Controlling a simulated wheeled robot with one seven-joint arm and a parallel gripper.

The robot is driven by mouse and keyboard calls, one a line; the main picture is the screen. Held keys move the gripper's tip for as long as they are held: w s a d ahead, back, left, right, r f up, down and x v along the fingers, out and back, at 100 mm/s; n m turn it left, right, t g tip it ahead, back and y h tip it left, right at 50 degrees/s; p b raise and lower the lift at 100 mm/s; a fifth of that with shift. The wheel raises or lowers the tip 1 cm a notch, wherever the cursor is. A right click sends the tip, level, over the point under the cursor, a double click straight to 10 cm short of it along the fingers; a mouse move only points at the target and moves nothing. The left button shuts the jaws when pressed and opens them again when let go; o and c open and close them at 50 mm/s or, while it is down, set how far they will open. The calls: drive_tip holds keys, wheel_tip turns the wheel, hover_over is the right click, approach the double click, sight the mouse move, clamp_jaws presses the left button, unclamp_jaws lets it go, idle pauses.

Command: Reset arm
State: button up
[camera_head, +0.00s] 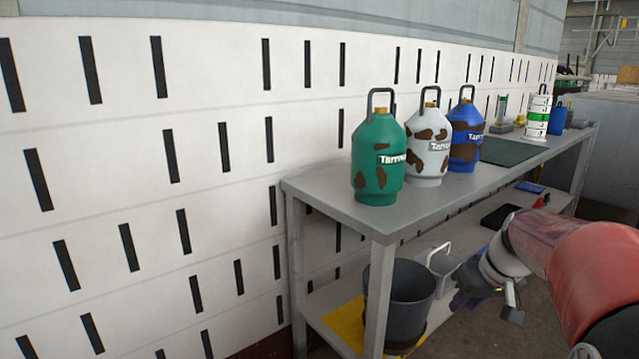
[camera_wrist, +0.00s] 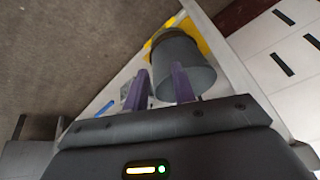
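My arm comes in from the right in the head view, and my gripper (camera_head: 468,296) hangs low beside the front of the grey table (camera_head: 335,205), below its top. In the wrist view my gripper (camera_wrist: 158,82) shows two purple fingers standing apart with nothing held between them. A dark grey bucket (camera_wrist: 186,65) lies beyond the fingers. The fingertips are partly hidden in the head view.
Green (camera_head: 378,160), white (camera_head: 428,150) and blue (camera_head: 466,140) gas cylinders stand upright on the tabletop. The bucket (camera_head: 405,300) and a small grey pail (camera_head: 440,268) sit on the lower shelf. A white slotted wall (camera_head: 120,190) runs behind the table.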

drive_tip(key=s+a+r+p, duration=0.2)
drive_tip(key=s+a, duration=0.4)
drive_tip(key=s, duration=0.4)
drive_tip(key=s+a+r+m+t+h+p, duration=0.1)
drive_tip(key=s+a+r+p, duration=0.1)
drive_tip(key=s+a, duration=0.4)
drive_tip(key=s+p, duration=0.1)
drive_tip(key=s, duration=0.4)
drive_tip(key=shift+s+a+r+h, duration=0.15)
drive_tip(key=shift+a+r+h, duration=0.15)
drive_tip(key=shift+a+r, duration=0.05)
